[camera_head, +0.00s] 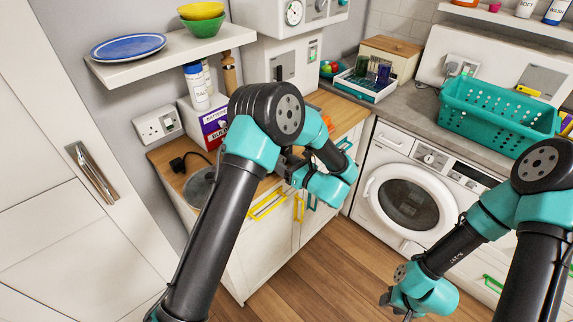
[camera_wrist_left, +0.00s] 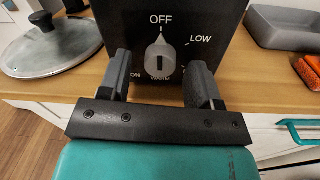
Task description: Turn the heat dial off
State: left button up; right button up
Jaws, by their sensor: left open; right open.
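The heat dial (camera_wrist_left: 160,56) is a grey knob on the front of a black box (camera_wrist_left: 125,25) in the left wrist view. OFF is printed above it, LOW to its upper right and WARM below. A dark mark sits on the knob's lower half, on the WARM side. My left gripper (camera_wrist_left: 160,88) is open, with one finger on each side of the dial; I cannot tell whether they touch it. In the head view my left gripper (camera_head: 286,164) is partly hidden by its arm, and the dial is hidden. My right gripper (camera_head: 392,303) is low over the floor, empty.
A pot lid (camera_wrist_left: 45,45) lies left of the box on the wooden counter (camera_wrist_left: 60,85). A grey tray (camera_wrist_left: 285,25) and an orange sponge-like block (camera_wrist_left: 307,72) are to its right. A shelf (camera_head: 165,58) hangs above the counter. The washing machine (camera_head: 405,195) stands right.

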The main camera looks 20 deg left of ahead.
pick_arm(q)
jog(key=shift+s+d, duration=0.1)
jog(key=shift+d, duration=0.05)
jog(key=v, duration=1.7)
jog(key=x, duration=1.6)
jog(key=shift+x, duration=0.85)
jog(key=shift+d+m, duration=0.15)
jog(key=shift+m, duration=0.45)
jog(key=shift+s+m, duration=0.15)
jog(key=shift+m, duration=3.05)
